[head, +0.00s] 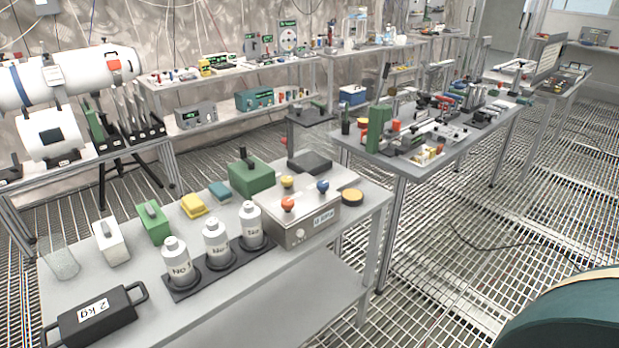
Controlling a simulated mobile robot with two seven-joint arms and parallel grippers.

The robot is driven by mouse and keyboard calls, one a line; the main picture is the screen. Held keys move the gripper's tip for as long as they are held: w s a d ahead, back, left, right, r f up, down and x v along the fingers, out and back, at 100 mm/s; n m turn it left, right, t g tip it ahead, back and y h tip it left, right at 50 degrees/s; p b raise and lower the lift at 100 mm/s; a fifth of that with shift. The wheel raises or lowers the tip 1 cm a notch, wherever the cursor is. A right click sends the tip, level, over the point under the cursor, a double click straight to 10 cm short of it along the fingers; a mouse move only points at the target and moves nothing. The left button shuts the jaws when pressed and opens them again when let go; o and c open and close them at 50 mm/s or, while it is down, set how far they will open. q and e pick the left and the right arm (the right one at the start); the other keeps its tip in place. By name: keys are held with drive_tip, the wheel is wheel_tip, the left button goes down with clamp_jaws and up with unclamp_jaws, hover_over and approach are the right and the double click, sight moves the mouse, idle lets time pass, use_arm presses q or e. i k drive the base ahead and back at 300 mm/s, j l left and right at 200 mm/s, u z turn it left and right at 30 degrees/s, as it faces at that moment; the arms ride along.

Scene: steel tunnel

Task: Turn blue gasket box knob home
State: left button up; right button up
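A metal box (290,236) with printed labels on its front stands at the right end of the near grey table. Three round knobs sit on its top: a blue knob (322,186) toward the right, an orange-red knob (288,203) at the front and a yellow knob (287,181) at the back. The blue knob looks upright. I cannot tell from here how far it is turned or seated. Neither of my grippers is in view.
Left of the box, white bottles (215,247) stand on a dark tray (186,293). A green box (250,178) stands behind the metal box. A black 2 kg weight (97,318) is front left.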

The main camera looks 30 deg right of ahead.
sight(322, 186)
drive_tip(key=l+u, duration=0.35)
drive_tip(key=l, duration=1.25)
drive_tip(key=k+l+u, duration=0.1)
drive_tip(key=l, duration=0.45)
drive_tip(key=k+l+u, duration=0.1)
drive_tip(key=l, duration=0.45)
drive_tip(key=k+l, duration=0.1)
drive_tip(key=l, duration=0.4)
